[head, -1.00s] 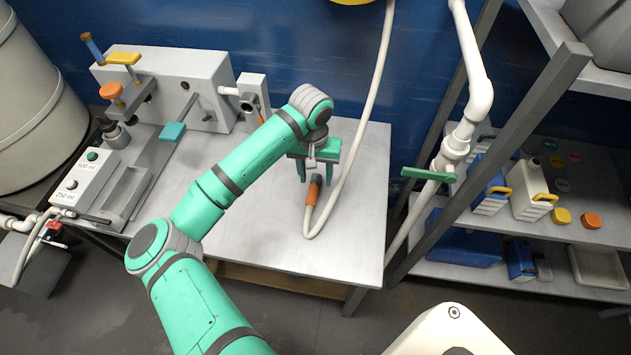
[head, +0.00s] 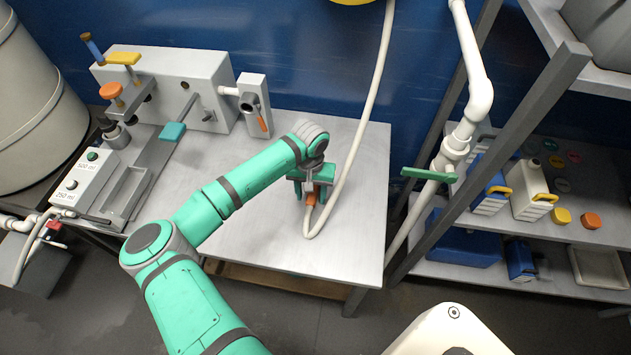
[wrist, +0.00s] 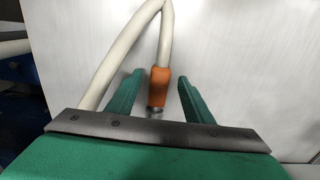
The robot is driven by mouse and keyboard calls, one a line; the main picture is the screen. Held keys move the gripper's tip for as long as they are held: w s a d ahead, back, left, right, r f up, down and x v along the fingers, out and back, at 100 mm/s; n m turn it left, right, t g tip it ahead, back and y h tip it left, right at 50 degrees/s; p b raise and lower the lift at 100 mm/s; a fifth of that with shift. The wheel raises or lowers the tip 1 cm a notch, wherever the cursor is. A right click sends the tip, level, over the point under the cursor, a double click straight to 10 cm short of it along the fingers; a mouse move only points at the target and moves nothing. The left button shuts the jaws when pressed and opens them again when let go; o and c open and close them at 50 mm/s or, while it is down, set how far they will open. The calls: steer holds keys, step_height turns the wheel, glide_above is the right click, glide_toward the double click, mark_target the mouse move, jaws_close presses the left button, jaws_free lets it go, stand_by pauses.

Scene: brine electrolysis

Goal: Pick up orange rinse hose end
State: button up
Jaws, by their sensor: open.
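The orange rinse hose end (head: 312,196) is a short orange sleeve on a cream hose (head: 345,185), lying on the grey tabletop. In the wrist view the orange sleeve (wrist: 160,82) has a dark metallic tip below it and the hose looping up behind. My gripper (head: 313,190) is open, its two green fingers on either side of the hose end. In the wrist view my gripper (wrist: 160,90) shows clear gaps between each finger and the sleeve. Part of the hose end is hidden by my gripper in the head view.
A grey machine (head: 180,92) with orange and yellow handles stands on the left of the table (head: 355,235). A small valve block (head: 253,105) is behind my arm. A white pipe with a green lever (head: 428,174) and a shelf rack stand at right. The front right tabletop is clear.

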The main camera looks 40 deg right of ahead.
steer(key=shift+f, duration=0.4)
steer(key=shift+c, duration=0.4)
jaws_close()
steer(key=shift+r, duration=0.1)
